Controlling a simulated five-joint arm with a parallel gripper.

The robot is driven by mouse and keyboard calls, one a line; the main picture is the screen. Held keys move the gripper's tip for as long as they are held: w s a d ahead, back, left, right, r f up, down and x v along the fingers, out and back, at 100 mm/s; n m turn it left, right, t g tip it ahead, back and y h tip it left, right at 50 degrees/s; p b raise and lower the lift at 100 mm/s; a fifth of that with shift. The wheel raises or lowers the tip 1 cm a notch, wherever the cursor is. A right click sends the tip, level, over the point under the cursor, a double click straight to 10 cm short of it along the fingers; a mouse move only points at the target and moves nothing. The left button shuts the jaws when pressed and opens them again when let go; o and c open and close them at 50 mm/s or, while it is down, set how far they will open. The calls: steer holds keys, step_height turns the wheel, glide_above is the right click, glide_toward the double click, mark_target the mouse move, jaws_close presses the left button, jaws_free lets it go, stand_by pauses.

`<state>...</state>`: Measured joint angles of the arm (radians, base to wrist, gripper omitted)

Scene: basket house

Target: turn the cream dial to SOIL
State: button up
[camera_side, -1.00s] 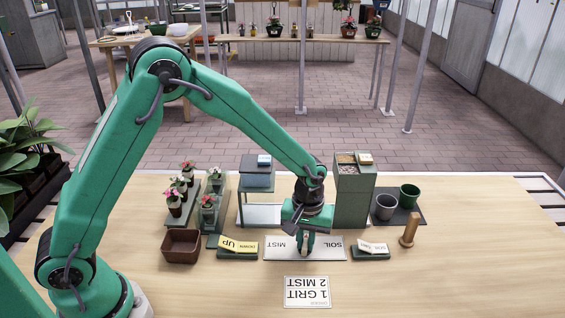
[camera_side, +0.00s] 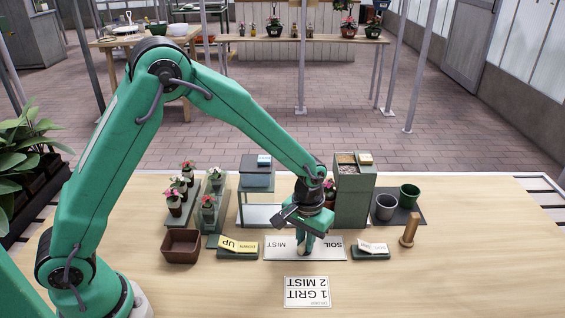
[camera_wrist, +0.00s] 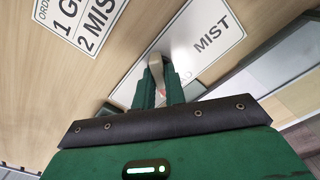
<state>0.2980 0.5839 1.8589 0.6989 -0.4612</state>
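A white panel (camera_side: 283,254) lies on the bench, with MIST on its left part and SOIL on its right in the side view. My gripper (camera_side: 305,247) points down at the middle of this panel, between the two words. In the wrist view my gripper (camera_wrist: 159,88) has its fingers close together around a narrow cream piece, the cream dial (camera_wrist: 155,63). Most of the dial is hidden by the fingers. The MIST end of the panel (camera_wrist: 190,35) is at the upper right there. Where the dial points cannot be read clearly.
A yellow UP/DOWN block (camera_side: 238,246) stands left of the panel, and another labelled block (camera_side: 371,249) stands right. A wooden peg (camera_side: 409,232) is farther right. A white order card (camera_side: 307,292) lies in front. A grey-green cabinet (camera_side: 354,195) and stand (camera_side: 257,182) are behind.

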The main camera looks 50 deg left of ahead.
steer(key=m, duration=0.4)
steer(key=shift+m, duration=0.4)
steer(key=o, duration=1.4)
steer(key=shift+o, duration=0.2)
steer(key=shift+r, duration=0.1)
steer(key=shift+r, duration=3.4)
